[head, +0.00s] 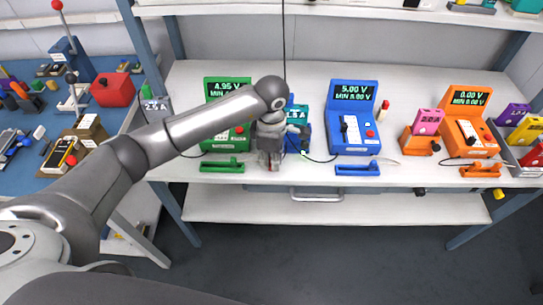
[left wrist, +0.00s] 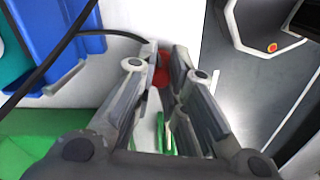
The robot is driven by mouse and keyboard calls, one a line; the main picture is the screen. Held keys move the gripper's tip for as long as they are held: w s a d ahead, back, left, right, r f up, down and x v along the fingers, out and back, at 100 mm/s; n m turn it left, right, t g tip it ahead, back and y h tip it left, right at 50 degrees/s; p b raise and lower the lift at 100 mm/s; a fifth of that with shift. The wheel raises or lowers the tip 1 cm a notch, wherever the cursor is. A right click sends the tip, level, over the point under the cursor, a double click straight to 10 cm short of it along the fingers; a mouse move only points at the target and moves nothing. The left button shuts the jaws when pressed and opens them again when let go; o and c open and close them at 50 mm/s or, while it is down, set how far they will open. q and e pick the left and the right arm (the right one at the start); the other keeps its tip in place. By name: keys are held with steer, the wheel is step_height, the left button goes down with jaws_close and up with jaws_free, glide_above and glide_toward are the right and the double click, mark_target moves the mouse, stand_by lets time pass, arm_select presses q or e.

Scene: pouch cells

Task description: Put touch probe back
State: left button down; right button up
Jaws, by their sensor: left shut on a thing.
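My left gripper (head: 268,160) is at the front edge of the white bench, just right of the green rest (head: 222,166) and in front of the green meter (head: 226,90), which reads 4.95 V. It is shut on a small red piece, apparently the touch probe (left wrist: 163,70), which shows between the fingertips in the left wrist view (left wrist: 163,62). The fingers hide most of it. A black cable (left wrist: 110,33) runs to the fingertips there. I cannot tell whether the probe touches the bench. My right gripper is not in view.
The blue meter (head: 368,100) with its blue rest (head: 357,169) and the orange meter (head: 478,105) with its orange rest (head: 480,171) stand to the right. A teal cell (head: 298,116) in a blue holder is right beside my gripper. A grey handle (head: 316,195) sits below the bench edge.

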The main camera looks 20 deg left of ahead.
arm_select(q)
steer(key=c, duration=1.9)
jaws_free()
steer(key=shift+f, duration=0.15)
steer(key=shift+c, duration=0.2)
steer(key=o, duration=0.4)
steer(key=shift+o, duration=0.2)
steer(key=shift+r, duration=0.35)
step_height(320, 180, up, 12)
steer(key=b, duration=0.2)
steer(key=shift+f, duration=0.2)
